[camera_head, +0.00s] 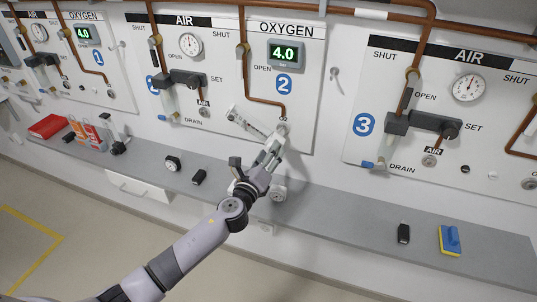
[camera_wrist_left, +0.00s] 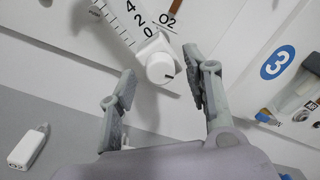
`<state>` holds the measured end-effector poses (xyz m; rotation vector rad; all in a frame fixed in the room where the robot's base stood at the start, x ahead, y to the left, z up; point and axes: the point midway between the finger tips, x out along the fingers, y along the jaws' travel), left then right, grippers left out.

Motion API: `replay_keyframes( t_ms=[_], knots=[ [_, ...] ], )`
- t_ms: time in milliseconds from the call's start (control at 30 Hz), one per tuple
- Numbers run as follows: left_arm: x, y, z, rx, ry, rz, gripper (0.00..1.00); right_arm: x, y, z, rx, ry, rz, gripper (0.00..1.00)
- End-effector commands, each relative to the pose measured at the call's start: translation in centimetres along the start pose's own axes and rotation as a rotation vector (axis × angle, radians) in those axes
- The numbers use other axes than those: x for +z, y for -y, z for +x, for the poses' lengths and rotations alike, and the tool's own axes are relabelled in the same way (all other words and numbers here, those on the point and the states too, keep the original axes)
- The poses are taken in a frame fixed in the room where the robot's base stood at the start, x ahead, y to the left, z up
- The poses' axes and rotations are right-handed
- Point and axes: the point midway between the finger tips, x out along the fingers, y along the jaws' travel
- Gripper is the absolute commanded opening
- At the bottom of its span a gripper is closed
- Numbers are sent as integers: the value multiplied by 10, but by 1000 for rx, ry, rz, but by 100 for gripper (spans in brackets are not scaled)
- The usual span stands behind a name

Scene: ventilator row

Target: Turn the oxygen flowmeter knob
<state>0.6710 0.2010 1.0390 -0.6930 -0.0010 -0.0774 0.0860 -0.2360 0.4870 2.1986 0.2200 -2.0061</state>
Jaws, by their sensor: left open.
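The oxygen flowmeter (camera_head: 245,121) is a white body with a scale, mounted on oxygen panel 2. In the left wrist view its white round knob (camera_wrist_left: 160,68), with a dark mark, sits below the scale and the "O2" label. My left gripper (camera_head: 273,142) reaches up to the flowmeter, and its fingers partly hide the knob area in the head view. In the left wrist view the gripper (camera_wrist_left: 166,85) is open. One finger is on each side of the knob, with visible gaps and nothing held. My right gripper is not in view.
A grey shelf (camera_head: 340,212) runs below the panels. A black item (camera_head: 403,233) and a yellow-and-blue sponge (camera_head: 449,240) lie at right. A red box (camera_head: 48,126) is at far left. Copper pipes run down the panels.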

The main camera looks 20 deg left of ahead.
Motion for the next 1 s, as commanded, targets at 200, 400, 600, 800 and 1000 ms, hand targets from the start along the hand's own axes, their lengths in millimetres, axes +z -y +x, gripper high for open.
replay_keyframes(
  t_ms=[200, 400, 600, 800, 1000],
  knots=[
    [0, 0, 0, 0, 1, 0, 45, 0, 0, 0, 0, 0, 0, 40],
    [0, -1, -20, 0, -1, 0, 45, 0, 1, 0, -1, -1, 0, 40],
    [-1, -1, -64, 0, -3, -1, 45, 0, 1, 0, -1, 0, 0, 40],
    [0, 0, -101, 1, -1, 1, 45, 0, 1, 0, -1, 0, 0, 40],
    [0, 0, -118, 1, 1, 0, 45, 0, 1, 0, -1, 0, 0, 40]
  ],
)
